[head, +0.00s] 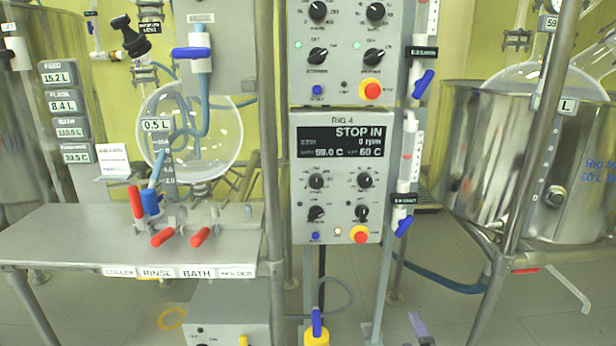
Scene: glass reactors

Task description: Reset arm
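Neither of my grippers shows in the head view, and no arm that I can make out is in the picture. A grey control box labelled RIG 4 (339,219) hangs on the frame in the middle. Its dark display (340,142) reads STOP IN, 0 rpm, 59.0 C and 60 C. A red button on a yellow ring (359,234) sits at its lower right. Another control box (343,50) with knobs and a red button hangs above it.
A metal bench (60,240) with red-handled valves (200,236) stands at the left, below a round glass flask (220,135). A large steel vessel (485,150) stands at the right behind metal posts. Blue-handled valves (403,226) line the central frame. A blue hose (430,278) crosses the tiled floor.

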